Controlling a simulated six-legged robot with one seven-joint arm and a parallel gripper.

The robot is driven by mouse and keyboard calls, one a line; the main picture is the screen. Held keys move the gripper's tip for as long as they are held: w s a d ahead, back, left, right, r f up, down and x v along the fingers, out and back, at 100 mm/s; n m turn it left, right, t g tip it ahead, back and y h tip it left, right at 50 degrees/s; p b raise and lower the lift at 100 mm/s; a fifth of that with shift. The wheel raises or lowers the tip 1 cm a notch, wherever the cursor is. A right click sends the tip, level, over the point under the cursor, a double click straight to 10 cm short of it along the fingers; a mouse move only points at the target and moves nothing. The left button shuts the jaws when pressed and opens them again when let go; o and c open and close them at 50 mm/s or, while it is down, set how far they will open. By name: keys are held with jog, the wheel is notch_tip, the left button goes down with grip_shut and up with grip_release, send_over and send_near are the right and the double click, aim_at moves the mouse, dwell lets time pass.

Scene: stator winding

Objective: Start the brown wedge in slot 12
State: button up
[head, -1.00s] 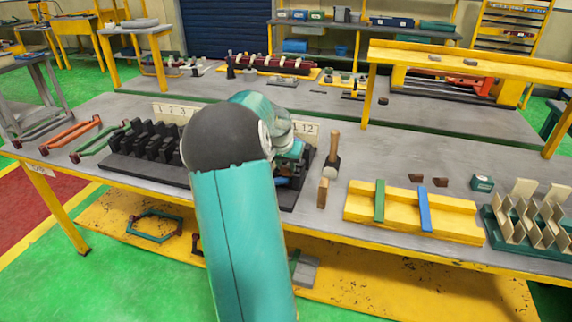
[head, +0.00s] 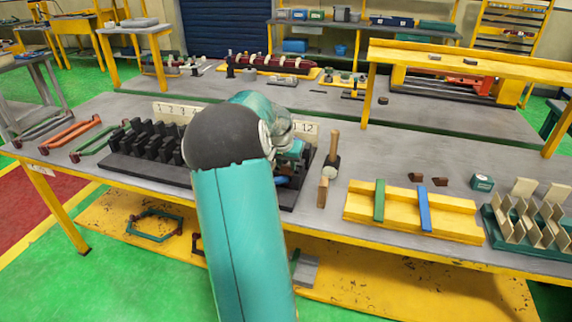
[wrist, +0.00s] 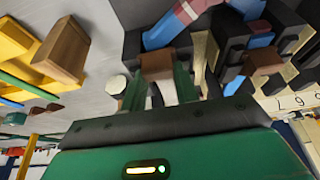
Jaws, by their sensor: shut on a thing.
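My gripper (wrist: 160,92) has its two green fingers shut on a brown wedge (wrist: 157,65), which it holds at the black slotted stator block. The stator block (wrist: 282,22) has dark teeth with blue and pale liners between them. The held wedge is close to a tooth end; I cannot tell whether its tip is inside a slot. Another brown piece (wrist: 265,62) sits among the teeth to the right. In the head view the stator (head: 140,172) shows at left, while my arm hides much of its right part and the wedge. The number strip (head: 310,128) shows 12 at its right end.
A yellow tray (head: 450,215) with green and blue bars, two loose brown wedges (head: 428,180) and a green rack (head: 500,235) lie farther right.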

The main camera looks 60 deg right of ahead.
jog(key=shift+d, duration=0.4)
jog(key=o, duration=1)
jog(key=shift+w+r, duration=0.1)
